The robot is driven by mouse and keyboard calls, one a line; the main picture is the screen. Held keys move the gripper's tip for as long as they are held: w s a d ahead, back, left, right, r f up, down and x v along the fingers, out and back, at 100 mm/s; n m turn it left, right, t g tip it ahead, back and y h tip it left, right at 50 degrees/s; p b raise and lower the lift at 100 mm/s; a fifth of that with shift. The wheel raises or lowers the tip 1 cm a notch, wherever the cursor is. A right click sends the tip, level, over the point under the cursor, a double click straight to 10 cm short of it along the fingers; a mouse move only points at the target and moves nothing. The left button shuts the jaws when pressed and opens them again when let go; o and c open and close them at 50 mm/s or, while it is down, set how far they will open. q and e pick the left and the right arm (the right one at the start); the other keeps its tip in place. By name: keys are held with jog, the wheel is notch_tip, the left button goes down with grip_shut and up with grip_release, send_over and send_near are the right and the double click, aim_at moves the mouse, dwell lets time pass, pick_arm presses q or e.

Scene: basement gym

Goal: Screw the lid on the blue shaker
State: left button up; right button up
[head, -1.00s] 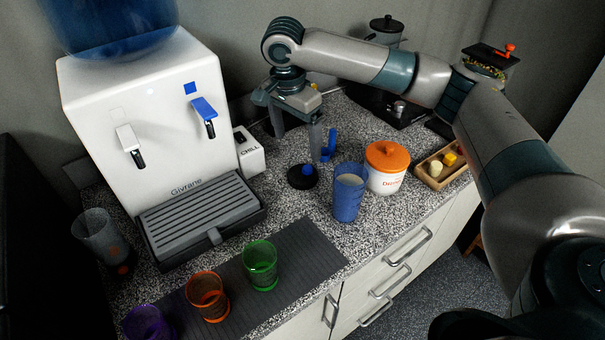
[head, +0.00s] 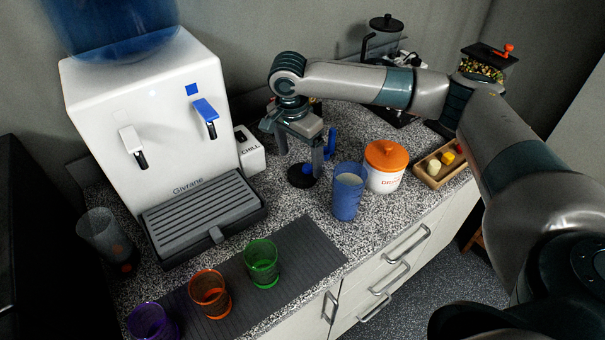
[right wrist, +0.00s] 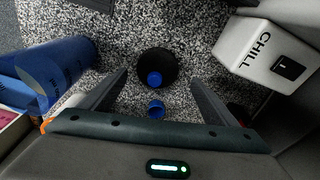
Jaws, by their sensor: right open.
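The blue shaker (head: 346,197) stands upright and open on the speckled counter, with pale contents showing inside. It also shows at the left of the right wrist view (right wrist: 62,72). The lid, a black disc with a blue cap (head: 296,181), lies on the counter left of the shaker; it shows in the right wrist view (right wrist: 157,58). My right gripper (head: 299,163) is open, pointing down over the lid. In the right wrist view its fingers (right wrist: 158,78) lie on either side of the lid, apparently above it. My left gripper is not in view.
A white jar with an orange lid (head: 385,170) stands close right of the shaker. A small blue upright object (head: 331,140) is behind the gripper. A white CHILL box (head: 249,152) and the water dispenser (head: 150,110) are left. Cups stand on the dark mat (head: 307,250) in front.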

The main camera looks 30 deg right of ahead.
aim_at(303, 173)
jog(key=f, duration=0.2)
jog(key=f+p, duration=0.1)
jog(key=shift+s+d, duration=0.2)
jog(key=shift+s, duration=0.05)
jog(key=shift+f, duration=0.6)
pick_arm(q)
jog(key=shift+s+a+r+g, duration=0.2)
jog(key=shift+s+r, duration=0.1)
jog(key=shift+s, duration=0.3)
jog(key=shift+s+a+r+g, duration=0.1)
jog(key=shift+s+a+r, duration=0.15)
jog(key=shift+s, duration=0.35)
pick_arm(e)
jog(key=c, duration=1.1)
